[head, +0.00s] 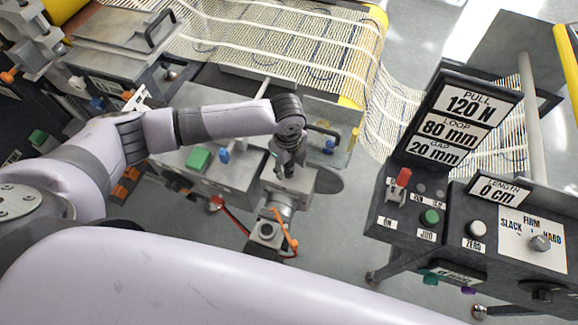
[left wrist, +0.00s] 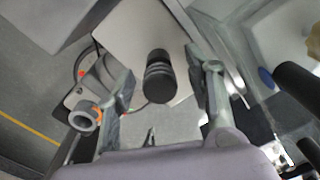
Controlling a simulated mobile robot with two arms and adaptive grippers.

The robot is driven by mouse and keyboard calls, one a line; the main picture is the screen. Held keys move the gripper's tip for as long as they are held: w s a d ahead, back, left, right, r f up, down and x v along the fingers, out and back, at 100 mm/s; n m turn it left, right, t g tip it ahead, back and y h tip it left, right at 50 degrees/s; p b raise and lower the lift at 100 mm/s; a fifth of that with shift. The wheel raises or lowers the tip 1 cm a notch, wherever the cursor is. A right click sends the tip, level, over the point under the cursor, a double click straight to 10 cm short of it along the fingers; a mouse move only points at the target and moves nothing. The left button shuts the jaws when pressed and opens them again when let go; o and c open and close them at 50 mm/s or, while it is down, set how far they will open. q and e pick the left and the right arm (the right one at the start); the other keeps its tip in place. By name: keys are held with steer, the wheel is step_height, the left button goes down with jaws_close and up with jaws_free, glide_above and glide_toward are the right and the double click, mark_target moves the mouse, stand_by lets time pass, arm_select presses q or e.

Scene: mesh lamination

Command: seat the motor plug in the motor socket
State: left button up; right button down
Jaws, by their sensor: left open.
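My left gripper (head: 287,168) points down over a grey metal block in the head view. In the left wrist view its fingers (left wrist: 160,72) are spread and empty. A black ribbed cylinder (left wrist: 159,76) shows in the gap between them; it may be the motor plug, but I cannot tell for sure, nor how far below the tips it is. A grey ring with orange beside it (left wrist: 84,117) is left of the left finger; it may be the motor socket. In the head view a small grey housing (head: 264,233) with a dark round top stands below the gripper.
An orange lever (head: 286,231) and a red-black cable (head: 234,217) lie close to the housing. A grey cabinet with a green button (head: 199,159) stands left of the gripper. A control console (head: 445,215) stands at the right. Pale mesh (head: 270,45) runs across the back.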

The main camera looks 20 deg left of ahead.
arm_select(q)
steer(key=shift+c, duration=0.4)
jaws_close()
